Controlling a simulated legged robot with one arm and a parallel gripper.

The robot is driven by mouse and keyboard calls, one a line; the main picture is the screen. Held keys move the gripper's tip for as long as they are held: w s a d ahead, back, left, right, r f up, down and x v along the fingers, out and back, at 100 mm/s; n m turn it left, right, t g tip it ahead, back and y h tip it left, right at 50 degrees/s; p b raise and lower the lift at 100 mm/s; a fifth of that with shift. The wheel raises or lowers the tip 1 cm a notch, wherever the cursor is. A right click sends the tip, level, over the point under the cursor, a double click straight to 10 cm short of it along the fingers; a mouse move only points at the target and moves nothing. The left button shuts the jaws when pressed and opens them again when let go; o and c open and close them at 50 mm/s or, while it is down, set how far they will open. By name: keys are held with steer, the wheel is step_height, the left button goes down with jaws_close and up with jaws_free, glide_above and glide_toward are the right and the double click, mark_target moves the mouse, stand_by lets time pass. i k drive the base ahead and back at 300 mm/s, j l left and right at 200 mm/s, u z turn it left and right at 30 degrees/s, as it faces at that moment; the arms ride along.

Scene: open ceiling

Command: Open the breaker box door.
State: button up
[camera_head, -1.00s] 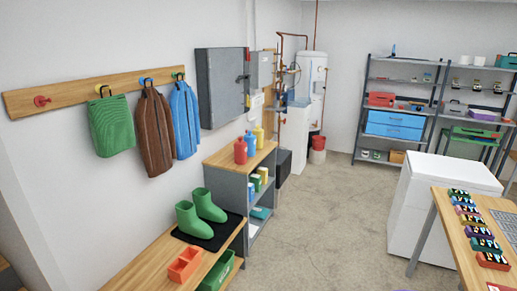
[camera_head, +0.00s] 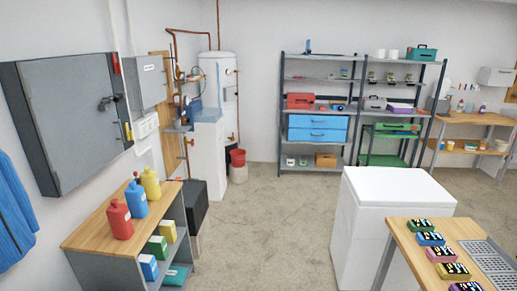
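A large grey wall box (camera_head: 70,120), which looks like the breaker box, hangs on the left wall. Its flat front door is shut, with a dark handle (camera_head: 110,101) near the right edge. Small red and yellow parts show along that right edge. A smaller light grey box (camera_head: 145,82) with a label is mounted just to its right, also shut. I cannot read the labels. My gripper and arm are not in view.
A wood-topped shelf unit (camera_head: 88,234) with red, blue and yellow bottles stands below the box. A black bin (camera_head: 194,205) is beyond it. A white chest (camera_head: 385,225) and a wooden table (camera_head: 405,243) stand at right. Open floor (camera_head: 270,235) lies between.

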mark_target(150, 73)
steer(key=i+u, duration=0.1)
steer(key=i, duration=0.5)
steer(key=i+u, duration=0.15)
steer(key=i, duration=0.45)
steer(key=i+l+u, duration=0.1)
steer(key=i, duration=0.5)
